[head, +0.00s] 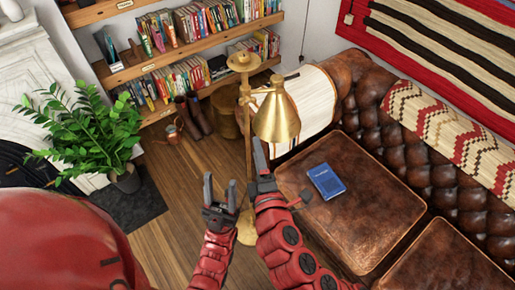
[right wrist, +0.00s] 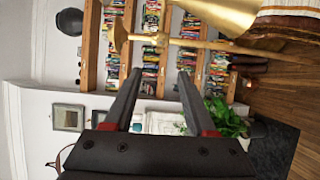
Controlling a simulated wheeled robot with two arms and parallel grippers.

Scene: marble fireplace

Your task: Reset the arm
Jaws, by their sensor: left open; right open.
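My left gripper (head: 220,181) is in the lower middle of the head view. Its two fingers stand apart with nothing between them. My right gripper (head: 262,162) is raised just right of it, pointing up the picture, below the shade of a brass lamp (head: 277,118). In the right wrist view my right gripper (right wrist: 159,74) shows two parallel dark fingers, wide apart and empty. The lamp also shows there, ahead of the fingers (right wrist: 165,39). Whether the right fingers touch the lamp I cannot tell.
A brown leather sofa (head: 345,215) with a blue book (head: 326,181) on its seat is at the right. A potted plant (head: 92,135) stands at the left by the white fireplace (head: 38,70). Bookshelves (head: 190,45) line the back. Wooden floor (head: 175,215) is open left of my left gripper.

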